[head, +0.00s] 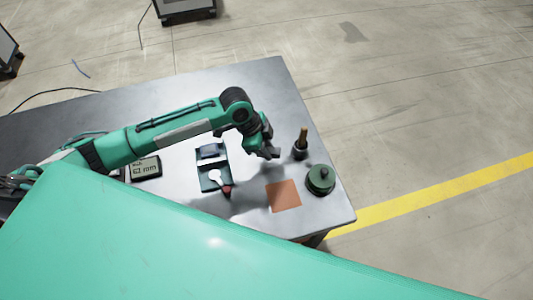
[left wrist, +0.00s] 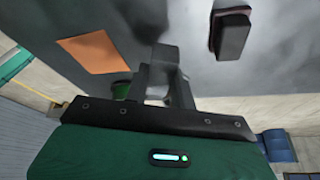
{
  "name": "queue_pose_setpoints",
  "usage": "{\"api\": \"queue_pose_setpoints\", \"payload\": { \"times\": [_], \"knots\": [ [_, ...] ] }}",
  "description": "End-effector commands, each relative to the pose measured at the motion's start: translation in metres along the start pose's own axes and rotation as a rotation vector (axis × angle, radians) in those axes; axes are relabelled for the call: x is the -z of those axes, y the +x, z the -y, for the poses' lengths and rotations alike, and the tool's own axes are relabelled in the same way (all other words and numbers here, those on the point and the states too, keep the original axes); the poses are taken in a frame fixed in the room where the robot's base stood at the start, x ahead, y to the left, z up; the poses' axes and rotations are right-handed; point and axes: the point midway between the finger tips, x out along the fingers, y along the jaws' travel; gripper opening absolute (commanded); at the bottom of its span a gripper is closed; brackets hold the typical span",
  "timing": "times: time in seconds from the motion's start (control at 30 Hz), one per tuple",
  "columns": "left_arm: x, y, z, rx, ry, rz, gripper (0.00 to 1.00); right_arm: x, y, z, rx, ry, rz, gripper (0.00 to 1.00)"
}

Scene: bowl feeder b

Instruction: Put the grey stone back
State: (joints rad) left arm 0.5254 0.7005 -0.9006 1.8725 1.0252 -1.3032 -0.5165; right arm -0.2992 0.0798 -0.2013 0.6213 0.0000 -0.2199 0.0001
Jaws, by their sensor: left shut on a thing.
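My left gripper (head: 268,152) is over the right part of the grey table, between the dark tray and the black holder. In the left wrist view its fingers (left wrist: 166,84) are shut on a small plain grey block, which I take to be the grey stone (left wrist: 164,58); the fingers hide part of it. In the head view the stone is too small to make out clearly. An orange-brown square mat (head: 283,196) lies bare on the table, in front of the gripper; it also shows in the left wrist view (left wrist: 98,52). My right gripper is not in view.
A dark tray (head: 204,182) with a blue-grey block and a white round piece stands left of the gripper. A black holder (head: 300,153) and a green lidded pot (head: 320,180) stand near the right edge. A gauge (head: 146,168) is further left.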

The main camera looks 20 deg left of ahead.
Motion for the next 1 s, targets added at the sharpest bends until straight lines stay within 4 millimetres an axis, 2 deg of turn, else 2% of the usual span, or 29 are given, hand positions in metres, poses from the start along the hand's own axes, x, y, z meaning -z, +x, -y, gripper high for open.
{"api": "queue_pose_setpoints", "payload": {
  "times": [0.3,0.7,0.73,0.8,1.0],
  "knots": [
    [-0.015,0.036,-0.001,-0.002,-0.002,0.001,0.04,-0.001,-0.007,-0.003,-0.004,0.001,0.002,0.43],
    [-0.018,0.043,0.000,0.001,0.000,0.001,0.04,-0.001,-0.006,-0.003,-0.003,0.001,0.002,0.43],
    [-0.018,0.042,0.000,0.001,0.000,0.001,0.31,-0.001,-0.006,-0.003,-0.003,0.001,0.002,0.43],
    [-0.018,0.042,0.000,0.001,0.000,0.001,0.45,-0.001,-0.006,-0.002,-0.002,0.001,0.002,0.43],
    [-0.018,0.042,0.000,0.001,0.000,0.001,0.47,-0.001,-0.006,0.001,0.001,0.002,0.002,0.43]
  ]
}}
